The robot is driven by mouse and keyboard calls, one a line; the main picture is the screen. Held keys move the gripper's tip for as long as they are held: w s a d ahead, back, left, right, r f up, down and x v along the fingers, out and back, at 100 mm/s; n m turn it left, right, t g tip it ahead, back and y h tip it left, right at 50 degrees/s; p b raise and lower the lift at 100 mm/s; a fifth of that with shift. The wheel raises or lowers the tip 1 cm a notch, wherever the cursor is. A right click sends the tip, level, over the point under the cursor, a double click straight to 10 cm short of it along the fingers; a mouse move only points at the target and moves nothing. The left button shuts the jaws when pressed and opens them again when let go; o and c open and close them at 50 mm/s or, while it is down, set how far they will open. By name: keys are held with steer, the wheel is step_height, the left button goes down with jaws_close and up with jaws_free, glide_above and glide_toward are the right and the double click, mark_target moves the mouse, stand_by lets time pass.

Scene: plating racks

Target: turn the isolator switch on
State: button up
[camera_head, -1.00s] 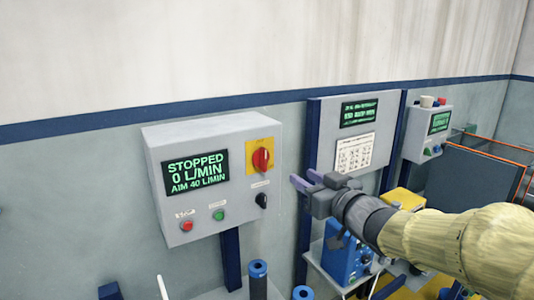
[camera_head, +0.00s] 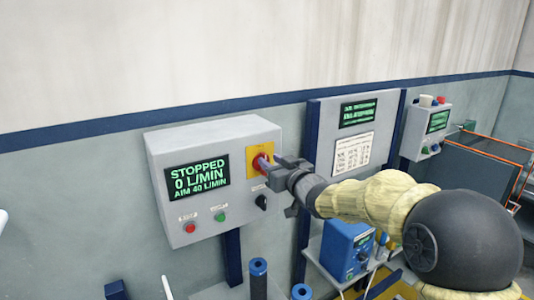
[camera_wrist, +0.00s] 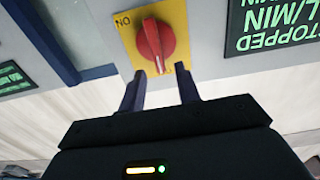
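The isolator switch (camera_head: 260,161) is a red rotary knob on a yellow plate (camera_head: 251,153), on the right side of the grey control box (camera_head: 158,150). In the wrist view the red knob (camera_wrist: 155,44) shows upside down, with "ON" readable on the yellow plate (camera_wrist: 123,24). My gripper (camera_head: 266,164) is at the knob in the head view and partly covers it. In the wrist view its two fingers (camera_wrist: 160,88) are apart, with tips just short of the knob's lower end and nothing between them. Whether they touch it I cannot tell.
The box display (camera_head: 197,177) reads "STOPPED 0 L/MIN AIM 40 L/MIN". Below are a red button (camera_head: 190,228), a green button (camera_head: 221,216) and a black knob (camera_head: 262,202) close under my gripper. A panel (camera_head: 352,140) and a second box (camera_head: 428,130) stand to the right.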

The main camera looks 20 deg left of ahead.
steer(key=shift+p+x, duration=0.45)
steer(key=shift+x, duration=1.05)
steer(key=shift+c, duration=0.4)
jaws_close()
